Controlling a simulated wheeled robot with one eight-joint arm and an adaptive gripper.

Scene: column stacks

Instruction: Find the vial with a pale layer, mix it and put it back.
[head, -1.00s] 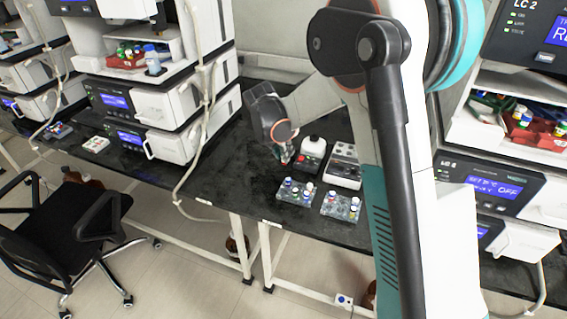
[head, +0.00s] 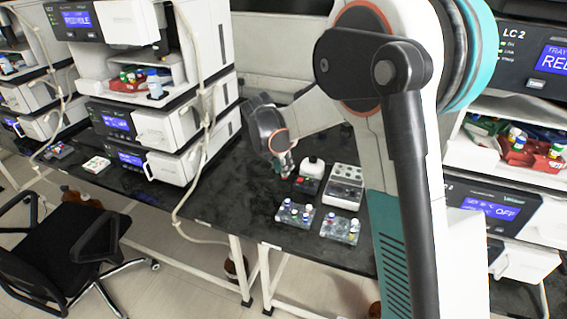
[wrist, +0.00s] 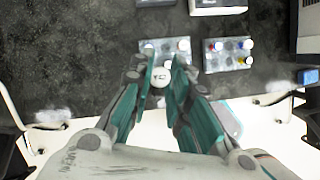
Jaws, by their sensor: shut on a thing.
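My gripper (head: 287,172) is above the bench, left of the small mixer (head: 311,169) with a white top and red button. In the wrist view my gripper (wrist: 161,62) is shut on a white-capped vial (wrist: 160,78), seen from above with a dark mark on its cap. The vial's liquid is hidden, so I cannot tell if it has a pale layer. A left rack (head: 284,222) and a right rack (head: 329,233) hold several vials with coloured and white caps. Both show below the gripper in the wrist view, the left one partly behind the fingers.
Instrument stacks (head: 167,125) rise at the left and right (head: 485,208). A hose hangs by the left stack. The black bench (head: 225,195) is clear left of the racks. An office chair (head: 62,245) stands in front.

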